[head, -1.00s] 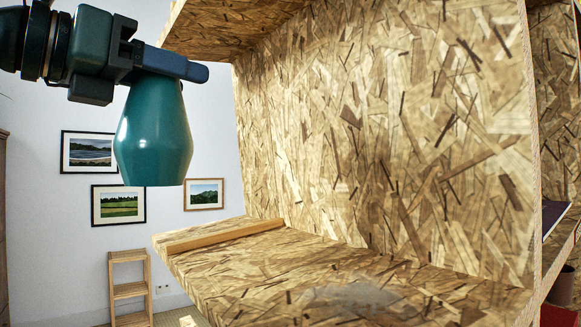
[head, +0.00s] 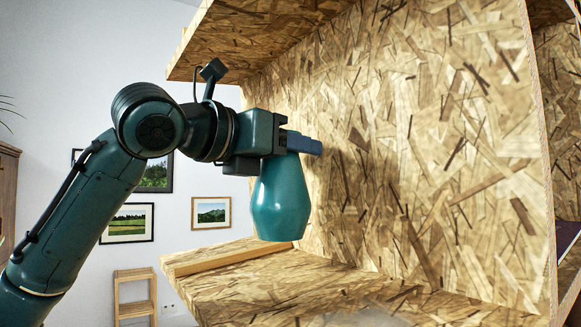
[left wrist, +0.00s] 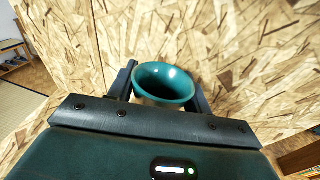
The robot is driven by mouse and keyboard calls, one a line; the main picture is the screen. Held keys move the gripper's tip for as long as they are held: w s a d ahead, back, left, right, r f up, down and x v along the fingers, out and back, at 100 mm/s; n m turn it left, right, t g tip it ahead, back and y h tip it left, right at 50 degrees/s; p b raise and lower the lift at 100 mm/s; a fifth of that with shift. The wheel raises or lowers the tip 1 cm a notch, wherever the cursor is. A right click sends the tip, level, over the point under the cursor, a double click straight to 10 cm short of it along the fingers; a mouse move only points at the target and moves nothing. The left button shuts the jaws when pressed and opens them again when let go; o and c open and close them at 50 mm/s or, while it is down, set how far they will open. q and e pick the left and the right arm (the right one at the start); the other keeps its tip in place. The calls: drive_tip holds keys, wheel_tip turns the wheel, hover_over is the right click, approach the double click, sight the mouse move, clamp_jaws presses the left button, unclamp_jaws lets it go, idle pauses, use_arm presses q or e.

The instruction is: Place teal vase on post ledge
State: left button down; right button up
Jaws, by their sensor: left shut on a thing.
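The teal vase (head: 281,203) hangs upright from my left gripper (head: 303,143) in the head view. The gripper is shut on it near its top. The vase's base is around the height of a wooden strip on the post ledge (head: 290,300), an OSB shelf; I cannot tell whether it touches anything. In the left wrist view the round open mouth of the vase (left wrist: 164,82) sits between the two fingers. My right gripper is not in view.
A wooden strip (head: 225,258) runs along the ledge's left part. An OSB back wall (head: 430,150) rises behind it and an OSB shelf (head: 260,40) hangs above. The ledge's surface right of the strip is largely clear.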

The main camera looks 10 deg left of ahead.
sight(291, 171)
use_arm(q)
drive_tip(key=shift+w+d+f, duration=0.15)
drive_tip(key=shift+f, duration=1.1)
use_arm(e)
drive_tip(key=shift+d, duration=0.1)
use_arm(q)
drive_tip(key=shift+f, duration=0.6)
drive_tip(key=c, duration=0.6)
unclamp_jaws()
drive_tip(key=shift+c, duration=0.2)
drive_tip(key=shift+r, duration=0.25)
drive_tip(key=b+v, duration=0.2)
drive_tip(key=v, duration=1)
drive_tip(key=shift+r, duration=0.3)
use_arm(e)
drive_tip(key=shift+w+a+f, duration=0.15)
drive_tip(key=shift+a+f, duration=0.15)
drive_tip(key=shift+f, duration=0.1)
